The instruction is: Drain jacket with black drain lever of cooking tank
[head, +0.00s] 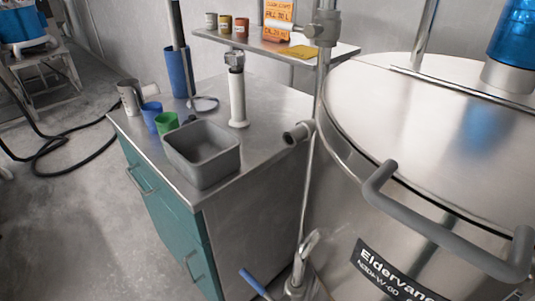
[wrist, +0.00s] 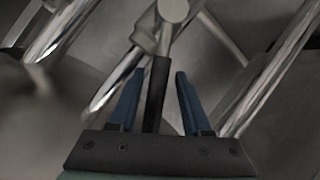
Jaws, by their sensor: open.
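In the wrist view, the black drain lever (wrist: 157,90) hangs from a round metal valve end and runs down between the fingers of my gripper (wrist: 159,75). The gripper is open, with one blue finger on each side of the lever and a visible gap on both sides. The lever's lower end reaches the dark gripper body; I cannot tell if it touches. In the head view, the steel cooking tank (head: 335,200) stands at the right with a grey rail handle. The black lever and my gripper do not show in the head view.
A valve with a blue lever (head: 255,283) sits low on pipes beside the tank. Shiny pipes (wrist: 275,75) flank the gripper. A steel-topped cabinet (head: 275,115) at the left holds a grey bin (head: 203,170) and cups. Open floor lies further left.

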